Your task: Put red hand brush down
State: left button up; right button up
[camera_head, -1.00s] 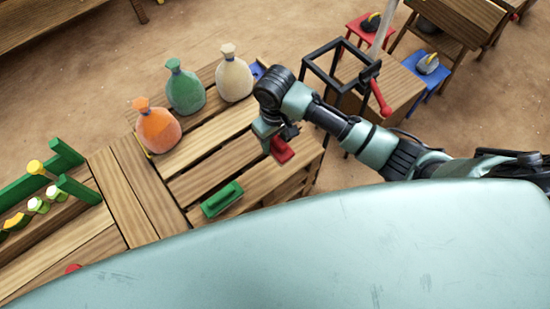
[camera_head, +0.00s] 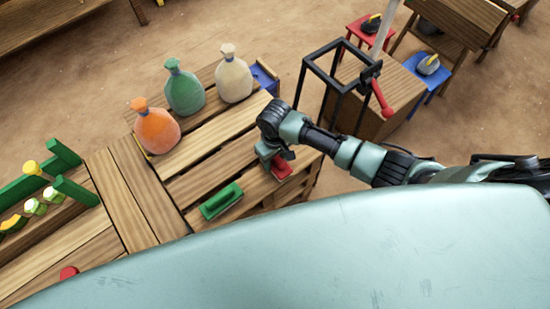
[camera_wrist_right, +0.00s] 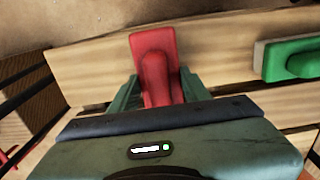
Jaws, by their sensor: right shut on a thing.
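The red hand brush (camera_head: 282,166) is in my right gripper (camera_head: 278,162), at the right end of the slatted wooden table (camera_head: 205,133). In the right wrist view the red brush (camera_wrist_right: 154,55) sits between the fingers of my right gripper (camera_wrist_right: 155,92), which is shut on it. It is over or on a slat near the table's edge; I cannot tell whether it touches the wood. The gripper hides part of the brush. My left gripper does not show.
A green hand brush (camera_head: 222,200) lies left of the red one; it also shows in the right wrist view (camera_wrist_right: 296,60). Orange (camera_head: 155,127), green (camera_head: 184,90) and cream (camera_head: 234,76) sacks stand at the back. A black frame (camera_head: 340,75) with a red lever stands to the right.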

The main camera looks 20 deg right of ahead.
jog(key=shift+f, duration=0.1)
jog(key=o, duration=1.3)
jog(key=shift+f, duration=0.1)
notch_tip(320, 180, up, 12)
jog(key=shift+r+p, duration=0.25)
jog(key=shift+p, duration=0.5)
